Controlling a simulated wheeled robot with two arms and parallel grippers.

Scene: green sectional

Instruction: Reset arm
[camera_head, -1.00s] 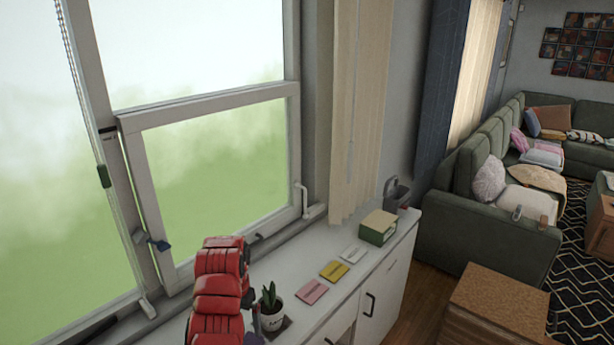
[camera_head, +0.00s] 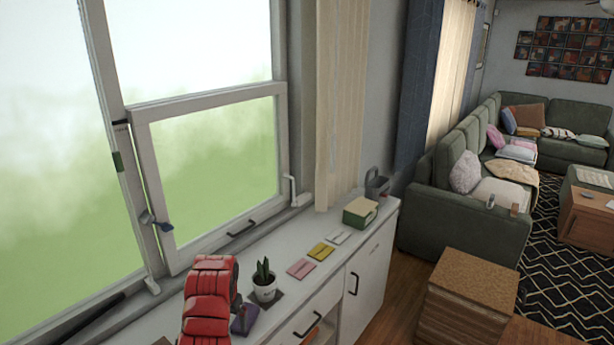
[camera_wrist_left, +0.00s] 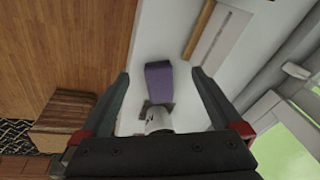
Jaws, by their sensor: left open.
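My red left arm comes in at the bottom left of the head view, over the white cabinet top. In the left wrist view my left gripper (camera_wrist_left: 161,73) has its fingers wide apart with nothing held. A purple object (camera_wrist_left: 158,78) stands on the cabinet below the gap between the fingers. It also shows beside my arm in the head view (camera_head: 243,321). A white pot (camera_wrist_left: 157,123) is partly hidden by the gripper body; in the head view the potted plant (camera_head: 264,285) stands right of my arm. My right gripper is in neither view.
The window (camera_head: 210,160) stands close behind the cabinet (camera_head: 340,265). Pink, yellow and white cards, a green box (camera_head: 360,212) and a grey container (camera_head: 377,184) lie along its top. A brown wooden block (camera_head: 470,290) stands right, before the green sofa (camera_head: 465,220).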

